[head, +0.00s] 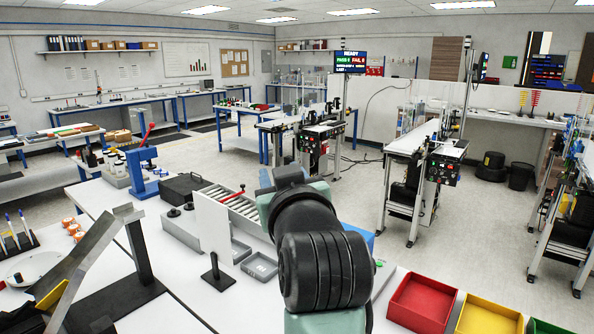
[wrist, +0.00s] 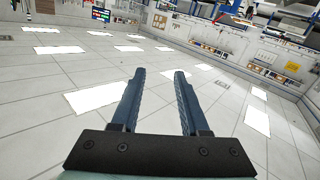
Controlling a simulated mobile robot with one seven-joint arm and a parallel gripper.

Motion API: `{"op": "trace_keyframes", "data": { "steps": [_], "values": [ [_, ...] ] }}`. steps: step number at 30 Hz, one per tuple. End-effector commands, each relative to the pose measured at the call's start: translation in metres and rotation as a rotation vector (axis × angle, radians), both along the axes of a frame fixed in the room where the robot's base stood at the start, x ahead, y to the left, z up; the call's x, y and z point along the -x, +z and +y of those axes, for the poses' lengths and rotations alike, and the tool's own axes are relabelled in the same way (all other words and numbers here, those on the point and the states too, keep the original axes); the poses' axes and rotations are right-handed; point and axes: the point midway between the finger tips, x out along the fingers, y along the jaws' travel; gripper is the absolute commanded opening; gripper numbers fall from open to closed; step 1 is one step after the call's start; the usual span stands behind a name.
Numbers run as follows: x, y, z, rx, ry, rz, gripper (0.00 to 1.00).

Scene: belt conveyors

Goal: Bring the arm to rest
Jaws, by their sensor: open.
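My gripper (wrist: 159,73) shows in the wrist view with its two dark blue fingers apart and nothing between them. Behind the fingers the wrist view shows ceiling tiles and lights, with the room tilted at the top. In the head view my arm (head: 318,262) rises from the bottom centre over the white table and bends away. The fingers cannot be made out in the head view.
The table holds a red bin (head: 422,302) and a yellow bin (head: 488,317) at the front right. A white upright panel (head: 212,222) and a small roller conveyor (head: 232,203) stand just left of my arm. A grey angled metal chute (head: 92,262) is at the left. Open floor (head: 340,210) lies beyond.

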Motion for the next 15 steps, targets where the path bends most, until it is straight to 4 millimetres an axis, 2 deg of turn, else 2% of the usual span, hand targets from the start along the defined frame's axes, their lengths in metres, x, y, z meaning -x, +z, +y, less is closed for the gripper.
{"op": "trace_keyframes", "data": {
  "steps": [3,6,9,12,15],
  "values": [
    [0.043,0.053,-0.003,-0.063,-0.049,-0.226,0.45],
    [0.087,0.094,-0.009,-0.119,-0.082,-0.411,0.45],
    [0.133,0.127,-0.014,-0.165,-0.103,-0.574,0.45],
    [0.173,0.149,-0.018,-0.201,-0.113,-0.700,0.45],
    [0.201,0.163,-0.022,-0.224,-0.118,-0.786,0.45]
  ]
}}
